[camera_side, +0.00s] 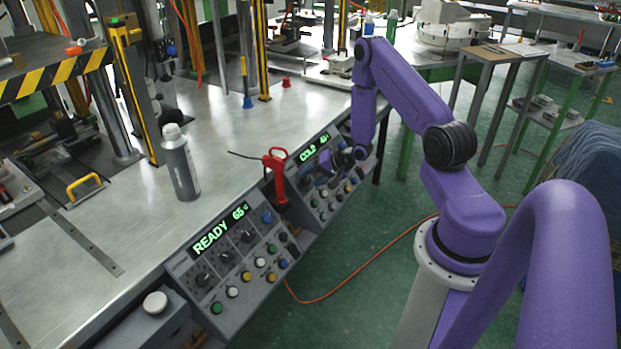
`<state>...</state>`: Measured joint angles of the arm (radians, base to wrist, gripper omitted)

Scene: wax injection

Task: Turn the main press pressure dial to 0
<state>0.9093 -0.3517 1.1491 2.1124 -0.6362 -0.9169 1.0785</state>
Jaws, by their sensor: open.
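My gripper (329,162) is at the far control panel (335,210), close in front of its dials. Its fingers are small and dark here, open, and I see nothing held between them. They partly hide the dials behind them, and I cannot tell whether they touch one. The far panel's green display (314,148) reads "COLD" and a number. The near control panel (181,268) has black dials (227,257) in a row and a green display (220,229) reading "READY" and about 65. The dial labels are too small to read, so I cannot tell which is the main press pressure dial.
A red-handled tool (277,178) stands between the panels, left of my gripper. A grey bottle (180,165) stands on the metal table (110,225). Coloured buttons (245,277) line the near panel. An orange hose (375,255) crosses the green floor, which is otherwise open here.

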